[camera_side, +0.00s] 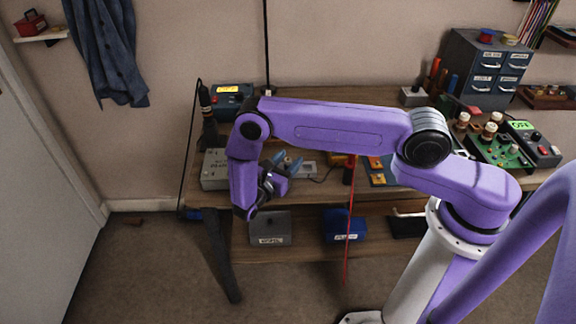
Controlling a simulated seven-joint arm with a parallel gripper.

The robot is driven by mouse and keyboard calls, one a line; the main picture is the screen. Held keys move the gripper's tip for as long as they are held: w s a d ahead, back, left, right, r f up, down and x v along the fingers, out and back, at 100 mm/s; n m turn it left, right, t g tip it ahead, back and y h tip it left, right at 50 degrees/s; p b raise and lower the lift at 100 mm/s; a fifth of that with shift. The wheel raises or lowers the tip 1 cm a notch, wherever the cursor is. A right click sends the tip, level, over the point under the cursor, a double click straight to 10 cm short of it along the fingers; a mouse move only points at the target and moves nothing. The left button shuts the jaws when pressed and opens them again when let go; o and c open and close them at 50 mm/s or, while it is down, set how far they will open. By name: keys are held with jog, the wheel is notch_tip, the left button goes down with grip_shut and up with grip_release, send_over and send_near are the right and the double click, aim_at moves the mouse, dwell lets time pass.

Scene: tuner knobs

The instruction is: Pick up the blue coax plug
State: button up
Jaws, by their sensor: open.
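My gripper (287,161) is above the left part of the workbench (330,97), at the end of my purple arm. Its two blue-grey fingers are spread, with nothing visible between them. I cannot pick out the blue coax plug with certainty; it may be hidden behind my arm or too small to tell. A light grey box (214,170) with lettering on it stands on the bench to the left of my gripper.
A blue device (230,98) with a yellow label stands at the back left. A green circuit board (493,147) with knobs and a grey drawer cabinet (485,68) are at the right. A thin red line (348,235) hangs at the bench front. A grey bin (270,228) and blue bin (344,224) sit below.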

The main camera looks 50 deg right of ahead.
jog(key=shift+d, duration=0.25)
grip_shut()
jog(key=shift+r, duration=0.1)
